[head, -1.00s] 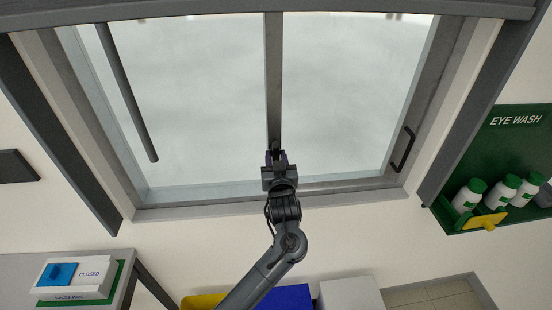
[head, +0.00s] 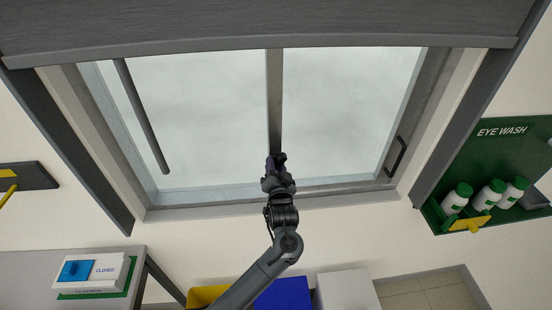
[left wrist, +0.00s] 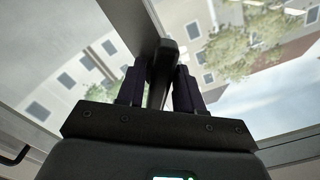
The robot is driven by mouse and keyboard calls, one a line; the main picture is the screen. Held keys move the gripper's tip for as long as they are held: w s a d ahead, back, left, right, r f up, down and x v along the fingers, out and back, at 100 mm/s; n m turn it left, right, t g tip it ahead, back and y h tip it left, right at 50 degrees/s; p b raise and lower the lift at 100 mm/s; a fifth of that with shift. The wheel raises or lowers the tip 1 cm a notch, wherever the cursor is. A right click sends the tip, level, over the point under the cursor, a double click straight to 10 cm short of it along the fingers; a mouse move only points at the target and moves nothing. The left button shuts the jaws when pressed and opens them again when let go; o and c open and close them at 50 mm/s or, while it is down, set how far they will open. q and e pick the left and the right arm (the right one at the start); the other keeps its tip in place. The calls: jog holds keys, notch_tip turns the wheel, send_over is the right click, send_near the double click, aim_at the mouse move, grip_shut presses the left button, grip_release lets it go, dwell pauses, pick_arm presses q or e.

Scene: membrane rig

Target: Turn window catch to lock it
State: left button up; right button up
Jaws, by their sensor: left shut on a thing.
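The sliding window (head: 350,110) fills the upper middle of the head view, with a grey upright bar (head: 274,95) down its centre. My left gripper (head: 276,160) is at the lower part of this bar. In the left wrist view its two dark fingers stand on either side of the dark window catch (left wrist: 160,68), and they are shut on it. In the head view the gripper hides most of the catch, so its exact angle is hard to tell. My right gripper is not in view.
A dark pull handle (head: 397,157) is on the window's right frame. A grey rod (head: 142,118) hangs at the left. A green eye wash station (head: 500,150) with white bottles is on the right wall.

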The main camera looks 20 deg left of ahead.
pick_arm(q)
jog(key=m+p, duration=0.1)
jog(key=m, duration=0.1)
jog(key=m+p, duration=0.1)
jog(key=p, duration=0.1)
jog(key=m+p, duration=0.1)
jog(key=m, duration=0.1)
jog(key=shift+r+m, duration=0.3)
jog(key=shift+r, duration=0.05)
jog(key=m+p, duration=0.2)
jog(key=m, duration=0.1)
jog(key=shift+m+p, duration=0.3)
jog(key=shift+p, duration=0.1)
jog(key=shift+m+p, duration=0.3)
jog(key=shift+m, duration=0.3)
jog(key=shift+f, duration=0.1)
jog(key=o, duration=0.8)
